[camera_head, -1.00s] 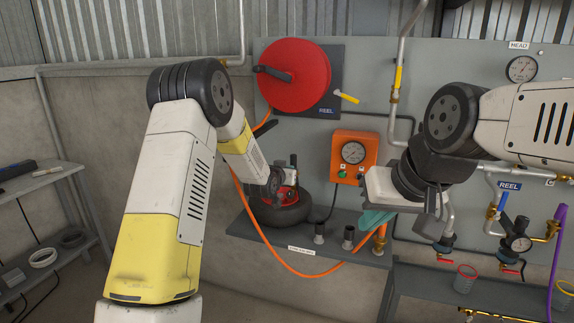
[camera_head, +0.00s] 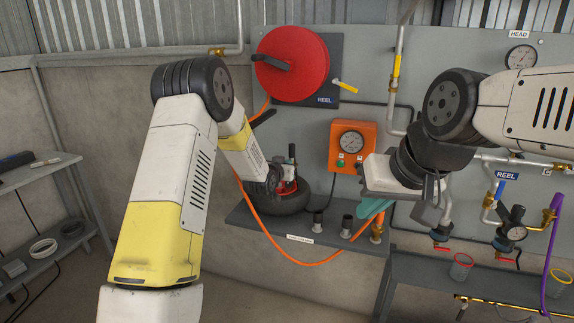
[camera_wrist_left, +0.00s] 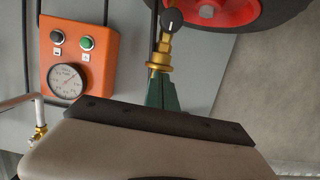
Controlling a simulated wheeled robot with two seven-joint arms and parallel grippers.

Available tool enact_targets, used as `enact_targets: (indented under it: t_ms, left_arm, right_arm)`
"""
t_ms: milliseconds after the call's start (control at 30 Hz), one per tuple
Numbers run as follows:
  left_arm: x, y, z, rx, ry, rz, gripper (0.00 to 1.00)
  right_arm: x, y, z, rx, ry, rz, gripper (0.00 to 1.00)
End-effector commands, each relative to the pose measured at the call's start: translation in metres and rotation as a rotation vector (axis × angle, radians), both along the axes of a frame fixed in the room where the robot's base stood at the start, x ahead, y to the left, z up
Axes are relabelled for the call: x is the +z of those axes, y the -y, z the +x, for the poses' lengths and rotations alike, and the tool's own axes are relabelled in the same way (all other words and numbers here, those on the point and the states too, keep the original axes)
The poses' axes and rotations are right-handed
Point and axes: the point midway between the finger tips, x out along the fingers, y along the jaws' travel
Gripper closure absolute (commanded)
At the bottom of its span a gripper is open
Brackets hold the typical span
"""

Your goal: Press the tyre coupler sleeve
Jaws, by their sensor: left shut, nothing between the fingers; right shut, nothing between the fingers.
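The tyre (camera_head: 278,203), black with a red hub, lies on the wall shelf; its edge and red hub also show in the left wrist view (camera_wrist_left: 255,14). A brass coupler (camera_wrist_left: 160,60) sits beside it, with a black round knob and a dark hose nearby. My left gripper (camera_wrist_left: 161,90) has green fingers, shut and empty, pointing at the coupler's brass collar; whether they touch it I cannot tell. In the head view my left wrist hides these fingers and most of the coupler. My right gripper (camera_head: 370,212), with teal fingers, is shut and empty near the shelf's right end.
An orange gauge box (camera_head: 350,146) with buttons hangs behind the shelf (camera_head: 262,228). Two dark cylinders (camera_head: 332,226) stand on the shelf. An orange hose (camera_head: 300,262) loops below. A red reel (camera_head: 291,63) hangs above. Pipes and valves fill the right.

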Motion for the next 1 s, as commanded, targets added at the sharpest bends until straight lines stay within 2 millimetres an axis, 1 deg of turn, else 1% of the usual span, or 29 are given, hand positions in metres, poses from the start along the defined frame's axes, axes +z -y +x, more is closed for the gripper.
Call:
enact_targets:
  t_ms: [33,67,167,400,500,667,1000]
  left_arm:
    - [-0.015,-0.002,-0.006,0.000,-0.033,0.009,1.00]
    - [-0.015,-0.003,-0.007,0.000,-0.033,0.009,1.00]
    - [-0.012,-0.006,-0.017,0.000,-0.033,0.009,1.00]
    - [0.007,-0.017,-0.053,0.001,-0.012,0.004,1.00]
    - [0.013,-0.021,-0.064,0.001,-0.007,0.002,1.00]
    - [0.017,-0.024,-0.073,0.001,-0.002,0.001,1.00]
    - [0.020,-0.024,-0.074,0.001,-0.001,0.001,1.00]
  right_arm:
    - [0.000,0.000,0.000,0.000,0.000,0.000,1.00]
    - [0.000,0.000,0.000,0.000,0.000,0.000,1.00]
    - [0.000,0.000,0.000,0.000,0.000,0.000,1.00]
    - [0.000,0.000,0.000,0.000,0.000,0.000,1.00]
    - [0.000,0.000,0.000,0.000,0.000,0.000,1.00]
    - [0.000,0.000,0.000,0.000,0.000,0.000,1.00]
    - [0.000,0.000,0.000,0.000,0.000,0.000,1.00]
